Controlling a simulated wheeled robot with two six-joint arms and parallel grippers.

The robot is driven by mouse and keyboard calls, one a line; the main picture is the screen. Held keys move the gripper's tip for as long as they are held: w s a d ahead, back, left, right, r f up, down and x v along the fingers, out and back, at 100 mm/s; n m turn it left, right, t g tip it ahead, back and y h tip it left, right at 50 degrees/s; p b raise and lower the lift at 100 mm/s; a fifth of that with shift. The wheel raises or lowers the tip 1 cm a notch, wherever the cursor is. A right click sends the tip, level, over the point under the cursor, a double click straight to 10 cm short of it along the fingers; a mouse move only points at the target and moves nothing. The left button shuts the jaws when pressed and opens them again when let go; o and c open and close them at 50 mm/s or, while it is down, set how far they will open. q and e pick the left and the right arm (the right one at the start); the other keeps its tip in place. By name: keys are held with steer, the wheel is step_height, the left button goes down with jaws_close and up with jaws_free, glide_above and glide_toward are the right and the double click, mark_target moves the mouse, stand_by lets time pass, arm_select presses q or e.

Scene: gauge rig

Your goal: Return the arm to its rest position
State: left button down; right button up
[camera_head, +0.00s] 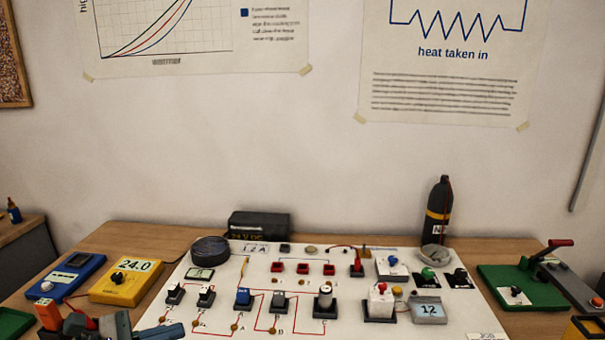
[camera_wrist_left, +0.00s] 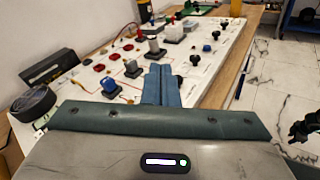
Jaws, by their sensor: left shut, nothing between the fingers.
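My left gripper (camera_head: 168,331) is at the bottom left of the head view, by the near left edge of the white circuit board (camera_head: 218,262). In the left wrist view its two blue-grey fingers (camera_wrist_left: 162,84) lie together, with nothing between them. They point out over the board, and the board's parts show beyond the tips. I cannot tell the exact height above the board.
On the wooden table (camera_head: 130,237) stand a yellow meter (camera_head: 127,283), a blue meter (camera_head: 70,275), a black supply box (camera_head: 259,225), a dark bottle (camera_head: 438,210) and a green lever device (camera_head: 520,288). Switches and sockets rise from the board. Tiled floor (camera_wrist_left: 275,75) lies beyond the table.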

arm_select(q)
steer(key=a+r+n+t+y, duration=0.1)
steer(key=a+n+t+y, duration=0.4)
steer(key=n, duration=0.7)
steer(key=r+n+t+y, duration=0.25)
steer(key=n+t, duration=0.55)
steer(key=n, duration=0.4)
steer(key=s+a+f+n+g+y, duration=0.35)
steer(key=f+n+y, duration=0.3)
steer(key=n, duration=0.25)
steer(key=s+a+f+n+g+y, duration=0.2)
steer(key=f+n+g+y, duration=0.25)
steer(key=f+n, duration=0.35)
steer(key=s+d+f+n+g+h, duration=0.2)
steer(key=s+d+f+n+g, duration=0.25)
steer(key=s+f, duration=0.35)
steer(key=s+d+f+n+g+h, duration=0.2)
steer(key=s+d+f+n+g, duration=0.15)
steer(key=s+f+g, duration=0.5)
steer(key=s+a+f+n+t, duration=0.1)
steer(key=a+f, duration=0.2)
steer(key=f, duration=2.4)
steer(key=s+a+f, duration=0.1)
steer(key=s+f, duration=1.7)
steer(key=f, duration=0.1)
steer(key=shift+s+a+f+g, duration=0.15)
steer(key=shift+a+f+g, duration=0.2)
steer(key=shift+f+g, duration=0.05)
